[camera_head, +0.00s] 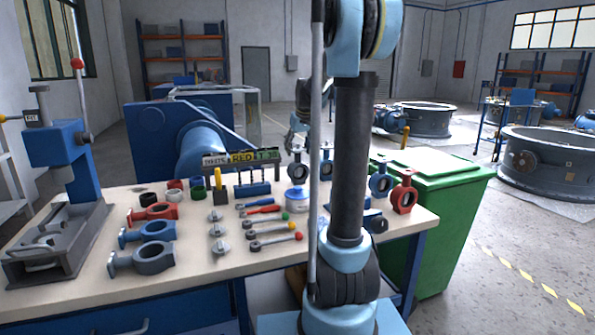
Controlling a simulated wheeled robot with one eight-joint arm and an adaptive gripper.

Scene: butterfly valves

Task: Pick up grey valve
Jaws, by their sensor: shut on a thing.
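A small dark grey ring-shaped valve (297,169) hangs upright below my gripper (298,148), towards the back of the workbench. My gripper points down and is shut on the upper part of this valve. The fingertips are small in the picture and partly merge with the valve's neck. A round blue and white piece (298,201) is just below the valve; I cannot tell whether they touch. A larger grey valve body (143,261) lies flat at the bench's front left.
Blue (381,181) and red (404,196) valves stand at the bench's right. A label stand (240,158) is left of my gripper. Red (153,213) and blue (148,233) bodies and several handles lie on the bench (190,275). A green bin (440,185) stands to the right.

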